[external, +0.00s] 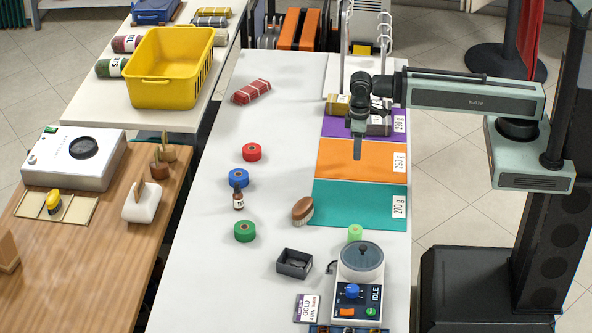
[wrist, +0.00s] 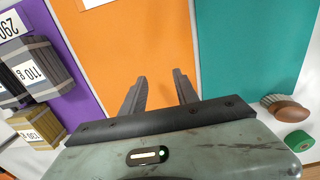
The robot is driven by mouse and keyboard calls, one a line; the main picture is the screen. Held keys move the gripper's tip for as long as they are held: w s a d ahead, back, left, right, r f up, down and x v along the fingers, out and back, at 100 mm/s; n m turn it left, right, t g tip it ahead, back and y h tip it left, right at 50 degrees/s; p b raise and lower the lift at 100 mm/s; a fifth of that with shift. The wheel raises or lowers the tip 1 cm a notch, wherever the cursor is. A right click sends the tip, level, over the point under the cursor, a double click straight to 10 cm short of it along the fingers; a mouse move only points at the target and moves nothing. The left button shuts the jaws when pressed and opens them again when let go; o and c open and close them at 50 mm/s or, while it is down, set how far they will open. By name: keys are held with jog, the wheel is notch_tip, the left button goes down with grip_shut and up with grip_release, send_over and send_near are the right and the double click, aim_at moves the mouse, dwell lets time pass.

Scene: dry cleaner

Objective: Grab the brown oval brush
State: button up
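The brown oval brush (external: 302,210) lies on the white table, beside the left edge of the teal mat (external: 358,204). Its brown back and a paler bristle side show. In the wrist view the brush (wrist: 287,108) is at the right edge, well to the right of my fingers. My gripper (external: 357,154) hangs above the orange mat (external: 360,160), pointing down, behind and to the right of the brush. In the wrist view my gripper (wrist: 157,80) has its two fingers apart with nothing between them.
A dark tray (external: 294,263) and a scale-like device (external: 361,285) stand in front.

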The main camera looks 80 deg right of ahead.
jog(key=o, duration=0.6)
jog(key=shift+o, duration=0.2)
